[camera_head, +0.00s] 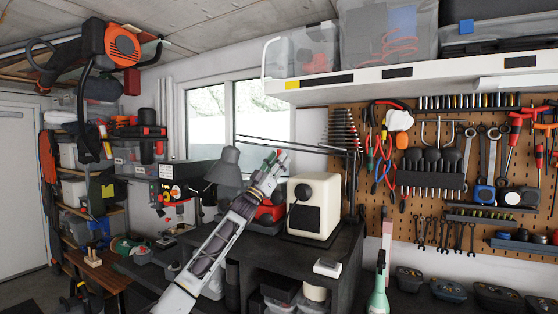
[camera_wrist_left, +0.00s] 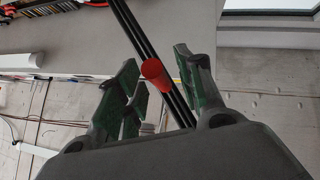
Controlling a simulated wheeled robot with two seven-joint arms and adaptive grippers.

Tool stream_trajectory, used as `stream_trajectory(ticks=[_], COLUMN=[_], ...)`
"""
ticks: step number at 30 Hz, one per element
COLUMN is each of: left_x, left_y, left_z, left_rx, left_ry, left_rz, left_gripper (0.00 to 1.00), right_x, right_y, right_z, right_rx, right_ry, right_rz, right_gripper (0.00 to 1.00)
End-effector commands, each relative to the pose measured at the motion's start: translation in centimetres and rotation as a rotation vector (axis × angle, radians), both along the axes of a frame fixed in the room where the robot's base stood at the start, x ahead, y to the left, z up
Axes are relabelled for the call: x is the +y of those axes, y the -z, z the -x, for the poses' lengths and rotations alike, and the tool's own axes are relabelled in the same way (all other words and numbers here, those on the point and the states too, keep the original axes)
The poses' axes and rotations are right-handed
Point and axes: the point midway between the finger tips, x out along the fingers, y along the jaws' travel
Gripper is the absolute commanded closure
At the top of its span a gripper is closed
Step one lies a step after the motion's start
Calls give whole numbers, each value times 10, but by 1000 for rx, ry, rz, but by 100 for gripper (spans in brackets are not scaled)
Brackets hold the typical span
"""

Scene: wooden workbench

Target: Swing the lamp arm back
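Two thin dark parallel bars, which look like the lamp arm (camera_head: 312,149), run from in front of the window toward the pegboard. In the left wrist view the lamp arm (camera_wrist_left: 132,27) crosses diagonally behind a red cylindrical knob (camera_wrist_left: 155,72). My left gripper (camera_head: 275,157) reaches up from below, just under the bars. In the wrist view its green-padded fingers (camera_wrist_left: 160,80) are apart, with the knob showing in the gap; contact cannot be told. A grey lamp shade (camera_head: 228,160) stands left of the gripper; whether it joins the bars is unclear.
A cream-coloured box-shaped device (camera_head: 325,195) stands on the dark bench right of my left arm. The pegboard (camera_head: 400,205) holds many tools, and a shelf (camera_head: 440,72) with bins overhangs it.

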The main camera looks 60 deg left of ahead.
Motion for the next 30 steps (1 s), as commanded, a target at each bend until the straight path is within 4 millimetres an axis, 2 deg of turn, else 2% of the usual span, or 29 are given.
stream_trajectory(ticks=[30], left_x=[-11], left_y=[65], left_z=[63], left_rx=[3], left_ry=[-3], left_rz=[2], left_gripper=[63], right_x=[-1], right_y=[0], right_z=[0], right_rx=[0], right_ry=[0], right_rz=[1], right_gripper=[22])
